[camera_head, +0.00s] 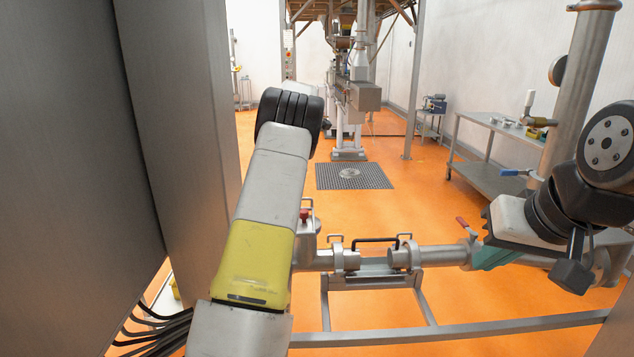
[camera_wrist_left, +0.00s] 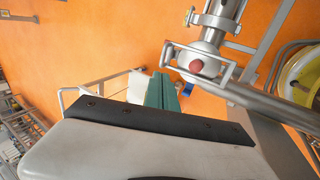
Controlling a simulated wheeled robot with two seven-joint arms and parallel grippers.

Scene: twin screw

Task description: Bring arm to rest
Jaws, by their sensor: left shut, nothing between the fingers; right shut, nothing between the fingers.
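My left arm rises through the middle-left of the head view, and its gripper is hidden there. In the left wrist view, my left gripper (camera_wrist_left: 162,91) shows its teal fingers shut and empty, apart from the metal pipework. My right gripper (camera_head: 492,257) is at the right of the head view, its teal fingers partly hidden by its pale grey wrist. It is shut and empty, and overlaps the right end of the horizontal steel pipe (camera_head: 440,256); I cannot tell whether they touch.
A steel frame (camera_head: 470,325) carries the pipe across the front. A red knob (camera_head: 304,215) stands by my left arm; a red knob (camera_wrist_left: 197,66) shows in the left wrist view. A workbench (camera_head: 480,171) stands right. Orange floor around the grate (camera_head: 330,177) is open.

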